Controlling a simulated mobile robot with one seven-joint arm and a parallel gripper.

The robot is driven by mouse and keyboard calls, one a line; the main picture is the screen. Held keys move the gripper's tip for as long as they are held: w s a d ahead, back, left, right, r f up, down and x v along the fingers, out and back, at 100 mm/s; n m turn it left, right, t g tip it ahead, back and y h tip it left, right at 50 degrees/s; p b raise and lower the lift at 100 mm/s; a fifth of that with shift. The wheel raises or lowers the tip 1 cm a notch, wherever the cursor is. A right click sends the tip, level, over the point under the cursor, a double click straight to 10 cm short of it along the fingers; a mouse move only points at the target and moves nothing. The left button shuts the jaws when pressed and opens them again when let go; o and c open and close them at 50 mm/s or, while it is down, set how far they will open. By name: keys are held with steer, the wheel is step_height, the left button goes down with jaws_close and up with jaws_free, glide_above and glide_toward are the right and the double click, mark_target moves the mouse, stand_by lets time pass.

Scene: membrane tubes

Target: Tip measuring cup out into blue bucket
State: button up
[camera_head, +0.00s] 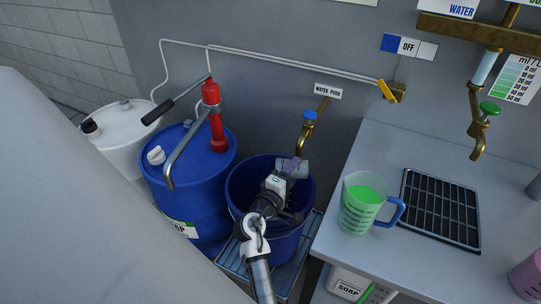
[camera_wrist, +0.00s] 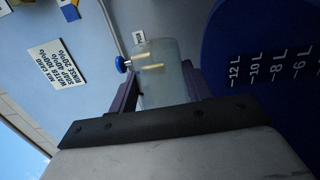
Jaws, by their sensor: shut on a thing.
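My gripper (camera_head: 291,176) is low over the open mouth of the blue bucket (camera_head: 233,192). It is shut on a small clear, greyish cup (camera_head: 293,168), which I take to be the measuring cup. In the wrist view the cup (camera_wrist: 160,78) sits between the two purple fingers of my gripper (camera_wrist: 165,90). The cup looks tilted over the bucket; I cannot tell whether it holds any liquid. The bucket's inside and floor are partly hidden by my arm. Its litre marks show in the wrist view (camera_wrist: 235,85).
A brass tap (camera_head: 306,135) stands just behind the bucket. A blue soap drum (camera_head: 190,195) with a red pump (camera_head: 213,115) is to its left. On the counter (camera_head: 385,165) at right stand a jug of green liquid (camera_head: 360,205) and a black drain grid (camera_head: 440,210).

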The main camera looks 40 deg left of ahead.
mark_target(306, 178)
steer(key=m, duration=0.1)
steer(key=d+m+g, duration=0.1)
steer(key=w+d+m, duration=0.1)
steer(key=shift+w+f+g, duration=0.1)
steer(key=shift+f+g, duration=0.15)
steer(key=shift+g, duration=0.05)
steer(key=shift+f, duration=0.3)
steer(key=m+g+p, duration=0.1)
steer(key=f+m+g, duration=0.1)
steer(key=shift+w+d+f+m+y+p, duration=0.1)
steer(key=shift+w+f+m+y+p, duration=0.05)
steer(key=shift+m+y+p, duration=0.25)
steer(key=shift+r+m+p, duration=0.3)
steer(key=shift+r+p, duration=0.15)
steer(key=shift+p, duration=0.3)
steer(key=shift+f+m+g+y+p, duration=0.1)
steer(key=shift+m+g+y+p, duration=0.2)
steer(key=shift+f+m+g, duration=0.3)
steer(key=shift+w+d+r+m+y+p, duration=0.15)
steer(key=shift+r+m+y+p, duration=0.2)
steer(key=shift+p, duration=0.4)
steer(key=shift+w+d+r+m+g+y+p, duration=0.1)
steer(key=shift+w+d+m+g+y+p, duration=0.15)
steer(key=shift+w+d+m+g+p, duration=0.2)
step_height(306, 178, up, 17)
steer(key=w+d+m+g+y, duration=0.1)
steer(key=d+m+g+y, duration=0.1)
steer(key=m, duration=0.1)
steer(key=shift+w+r, duration=0.15)
